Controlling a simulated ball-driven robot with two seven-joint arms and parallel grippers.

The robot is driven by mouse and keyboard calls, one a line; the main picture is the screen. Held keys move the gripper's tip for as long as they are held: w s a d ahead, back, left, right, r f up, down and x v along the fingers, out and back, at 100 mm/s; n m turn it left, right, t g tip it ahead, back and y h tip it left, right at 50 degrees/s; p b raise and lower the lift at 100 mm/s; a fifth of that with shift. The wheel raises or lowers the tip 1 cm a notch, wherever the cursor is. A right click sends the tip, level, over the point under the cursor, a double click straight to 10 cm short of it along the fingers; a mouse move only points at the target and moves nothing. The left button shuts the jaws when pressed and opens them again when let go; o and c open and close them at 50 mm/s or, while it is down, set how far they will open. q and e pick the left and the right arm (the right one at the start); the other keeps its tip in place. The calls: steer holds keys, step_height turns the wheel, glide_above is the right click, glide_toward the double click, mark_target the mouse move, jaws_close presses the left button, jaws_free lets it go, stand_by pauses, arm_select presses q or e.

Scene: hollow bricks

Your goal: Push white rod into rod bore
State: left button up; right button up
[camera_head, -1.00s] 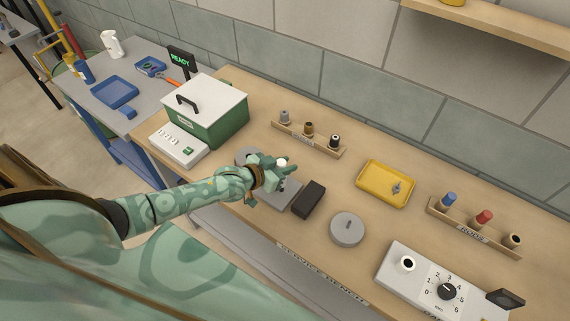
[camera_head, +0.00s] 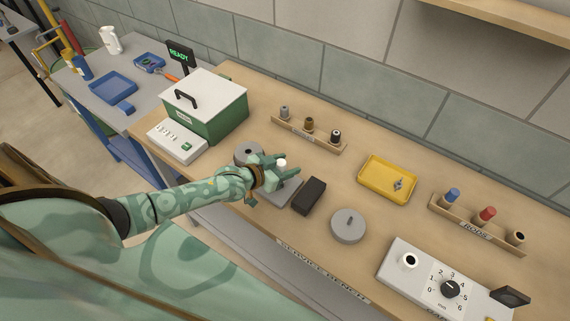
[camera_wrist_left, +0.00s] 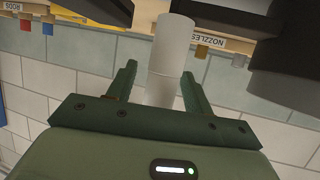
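The white rod (camera_head: 281,164) shows as a small pale top between the fingers of my left gripper (camera_head: 284,171) in the head view. In the left wrist view, the white rod (camera_wrist_left: 168,60) runs lengthwise between the two green fingers of my left gripper (camera_wrist_left: 158,80). The fingers are spread, with a visible gap on the rod's left side; contact on the right side is unclear. A grey block (camera_head: 286,193) lies below the hand, partly hidden by it. The rod bore and the rod's lower end cannot be made out. My right gripper is not in view.
A black block (camera_head: 309,196) sits close to the right of the hand, and a grey lidded disc (camera_head: 348,226) beyond it. A grey ring (camera_head: 248,152) lies behind my wrist. The nozzle rack (camera_head: 300,135), yellow tray (camera_head: 385,181) and rod rack (camera_head: 465,228) stand further off.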

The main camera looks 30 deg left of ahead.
arm_select(q)
steer(key=p+v, duration=0.2)
steer(key=v, duration=1.4)
steer(key=shift+s+p, duration=0.15)
steer(key=shift+p, duration=0.25)
